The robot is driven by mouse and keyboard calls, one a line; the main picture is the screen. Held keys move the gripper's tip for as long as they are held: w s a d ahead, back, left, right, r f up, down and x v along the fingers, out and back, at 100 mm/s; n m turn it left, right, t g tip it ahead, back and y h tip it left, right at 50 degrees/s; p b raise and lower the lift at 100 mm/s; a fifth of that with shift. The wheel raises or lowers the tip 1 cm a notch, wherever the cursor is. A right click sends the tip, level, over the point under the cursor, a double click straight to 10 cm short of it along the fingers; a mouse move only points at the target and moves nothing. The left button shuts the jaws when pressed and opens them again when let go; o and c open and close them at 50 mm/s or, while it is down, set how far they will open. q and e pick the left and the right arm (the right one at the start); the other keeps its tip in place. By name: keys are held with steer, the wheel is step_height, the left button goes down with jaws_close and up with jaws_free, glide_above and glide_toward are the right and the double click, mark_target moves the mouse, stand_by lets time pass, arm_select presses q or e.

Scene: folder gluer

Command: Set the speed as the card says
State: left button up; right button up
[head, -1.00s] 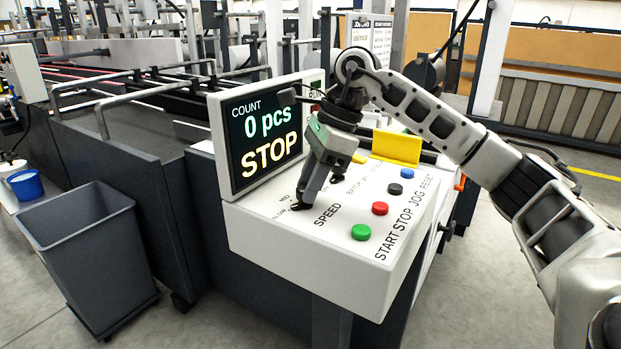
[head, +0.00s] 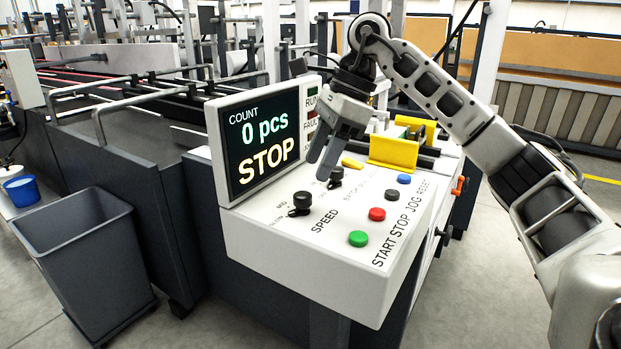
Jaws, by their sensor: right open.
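The black SPEED knob (head: 301,202) stands on the white sloped control panel (head: 290,245), above the word SPEED. MID and SLOW are printed to its left; its exact setting is too small to tell. A second black knob (head: 336,177) stands behind it, near the BATCH lettering. My right gripper (head: 318,168) is open and empty, fingers pointing down, above and behind the SPEED knob and apart from it. It partly covers the panel near the second knob. The screen (head: 262,140) reads COUNT 0 pcs, STOP. The card is hidden behind my right arm. My left gripper is out of view.
Green (head: 358,239), red (head: 377,214) and blue (head: 404,179) buttons sit right of the knobs. A yellow bracket (head: 393,153) stands behind them. A grey bin (head: 75,240) and a blue bucket (head: 22,188) stand at left. Floor at right is clear.

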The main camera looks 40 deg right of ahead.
arm_select(q)
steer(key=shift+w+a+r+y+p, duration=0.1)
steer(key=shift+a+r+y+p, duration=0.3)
steer(key=shift+p, duration=0.85)
arm_select(e)
steer(key=v, duration=1)
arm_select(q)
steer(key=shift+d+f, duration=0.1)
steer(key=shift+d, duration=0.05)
